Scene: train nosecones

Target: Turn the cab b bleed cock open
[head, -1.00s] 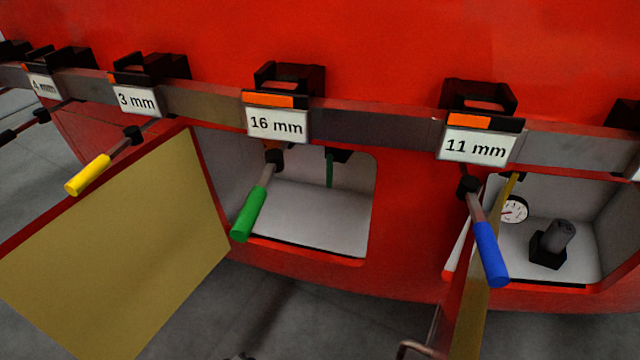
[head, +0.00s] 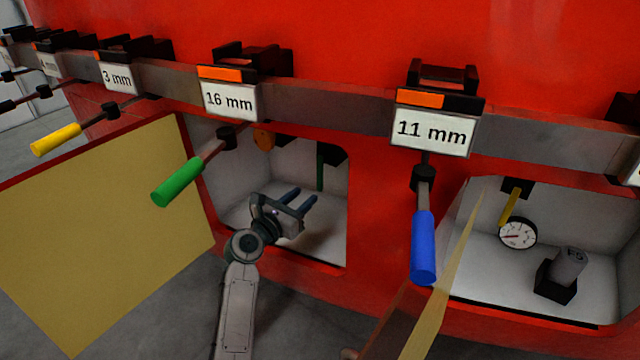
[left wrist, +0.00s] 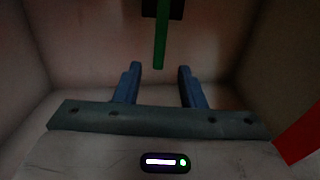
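A green cock handle (head: 320,172) hangs straight down from a black block inside the left open compartment. It also shows in the left wrist view (left wrist: 160,42), ahead of the fingers and centred between them. A yellow cock handle (head: 510,206) hangs at a slant in the right open compartment. I see no cab label on either, so I cannot tell which is cab b. My left gripper (head: 301,199) is at the left compartment's opening, below and left of the green handle. Its blue fingers (left wrist: 160,78) are apart with nothing between them. My right gripper is not in view.
Tools with green (head: 177,182), blue (head: 424,246) and yellow (head: 56,140) grips hang from the rail (head: 330,103) in front of the compartments. An open door panel (head: 100,235) stands left. A gauge (head: 517,233) and grey knob (head: 569,266) sit in the right compartment.

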